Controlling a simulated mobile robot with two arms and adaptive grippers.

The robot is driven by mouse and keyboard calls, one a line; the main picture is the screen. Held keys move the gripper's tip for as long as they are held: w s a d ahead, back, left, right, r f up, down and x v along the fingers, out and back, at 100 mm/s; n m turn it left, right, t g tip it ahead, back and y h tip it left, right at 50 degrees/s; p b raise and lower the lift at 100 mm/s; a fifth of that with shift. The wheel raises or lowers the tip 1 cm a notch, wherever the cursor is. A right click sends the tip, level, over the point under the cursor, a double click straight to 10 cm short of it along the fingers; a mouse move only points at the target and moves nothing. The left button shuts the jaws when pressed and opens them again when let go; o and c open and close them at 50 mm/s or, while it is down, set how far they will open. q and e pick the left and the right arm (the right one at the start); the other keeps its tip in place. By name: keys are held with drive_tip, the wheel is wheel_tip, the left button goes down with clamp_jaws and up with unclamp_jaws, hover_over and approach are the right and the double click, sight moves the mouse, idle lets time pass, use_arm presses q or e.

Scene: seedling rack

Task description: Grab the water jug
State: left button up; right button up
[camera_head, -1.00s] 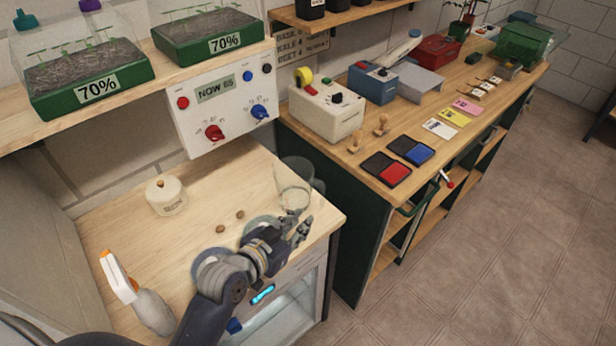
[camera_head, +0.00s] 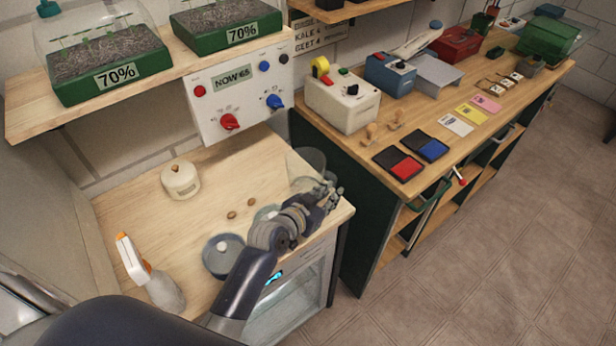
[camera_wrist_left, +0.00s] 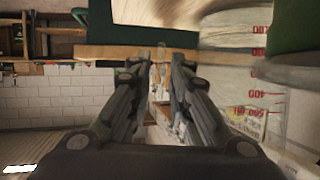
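The water jug (camera_head: 309,158) is a clear, see-through vessel at the right end of the light wooden counter. In the left wrist view the jug (camera_wrist_left: 248,92) shows on the right, with red measuring marks. My left gripper (camera_head: 328,192) is in front of the jug in the head view and hides its lower part. In the wrist view the two fingers of my left gripper (camera_wrist_left: 160,62) stand apart with a gap between them. The jug is beside the fingers, not between them; whether they touch cannot be told. My right gripper is not in view.
A spray bottle (camera_head: 150,278), a lidded cream pot (camera_head: 180,180), a round grey container (camera_head: 226,257) and small brown pieces share the counter (camera_head: 140,217). A control box (camera_head: 240,90) hangs above. A workbench (camera_head: 440,165) with ink pads stands to the right.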

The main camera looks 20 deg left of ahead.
use_arm(q)
drive_tip(key=shift+x, duration=1.15)
drive_tip(key=shift+c, duration=0.5)
clamp_jaws()
drive_tip(key=shift+r, duration=0.15)
